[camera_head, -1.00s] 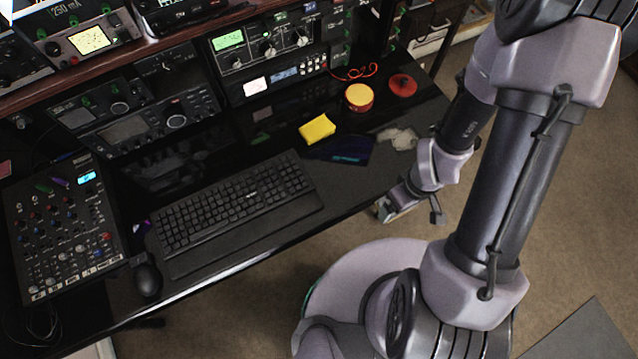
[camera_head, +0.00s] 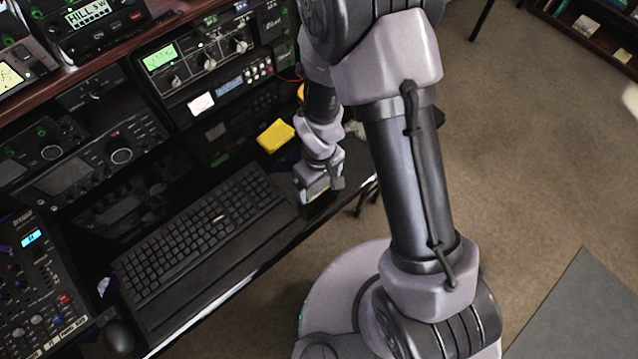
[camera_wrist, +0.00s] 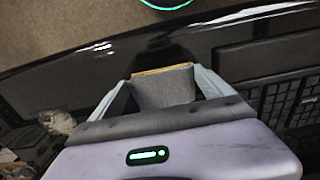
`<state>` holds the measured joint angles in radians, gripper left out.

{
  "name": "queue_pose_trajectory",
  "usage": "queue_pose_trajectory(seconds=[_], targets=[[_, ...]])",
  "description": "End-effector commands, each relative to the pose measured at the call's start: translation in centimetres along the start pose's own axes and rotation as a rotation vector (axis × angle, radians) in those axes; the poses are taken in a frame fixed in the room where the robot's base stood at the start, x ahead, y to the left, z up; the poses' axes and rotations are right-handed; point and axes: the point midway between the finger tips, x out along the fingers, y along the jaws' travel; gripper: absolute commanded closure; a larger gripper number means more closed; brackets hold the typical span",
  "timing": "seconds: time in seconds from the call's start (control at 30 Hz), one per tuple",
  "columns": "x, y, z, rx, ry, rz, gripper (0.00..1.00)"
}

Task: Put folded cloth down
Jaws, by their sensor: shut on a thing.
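A grey folded cloth (camera_wrist: 163,88) with a yellowish edge sits between the two pale fingers of my gripper (camera_wrist: 163,80) in the wrist view. The gripper is shut on it. In the camera_head view my gripper (camera_head: 316,186) is at the front edge of the black desk (camera_head: 240,268), right of the keyboard. The cloth is mostly hidden there by the gripper. In the wrist view the cloth shows in front of the dark desk surface, with a dark shadow beyond it. I cannot tell whether it touches the desk.
A black keyboard (camera_head: 200,232) lies left of my gripper. A yellow block-like item (camera_head: 275,136) lies behind it, towards the radio equipment (camera_head: 213,70). A mixer (camera_head: 35,290) and a mouse (camera_head: 119,337) are at the left. Carpet (camera_head: 540,150) lies beyond the desk at right.

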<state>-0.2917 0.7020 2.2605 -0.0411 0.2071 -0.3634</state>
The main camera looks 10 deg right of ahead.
Motion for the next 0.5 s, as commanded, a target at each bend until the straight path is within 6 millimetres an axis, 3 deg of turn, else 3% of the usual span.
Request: queue_pose_trajectory(seconds=[0.27, 0.3, 0.5], targets=[[0.26, 0.05, -0.03, 0.000, 0.002, 0.001, 0.47], [0.13, 0.05, -0.03, -0.001, 0.002, 0.001, 0.01], [0.09, 0.05, -0.01, 0.000, 0.001, 0.001, 0.00]])
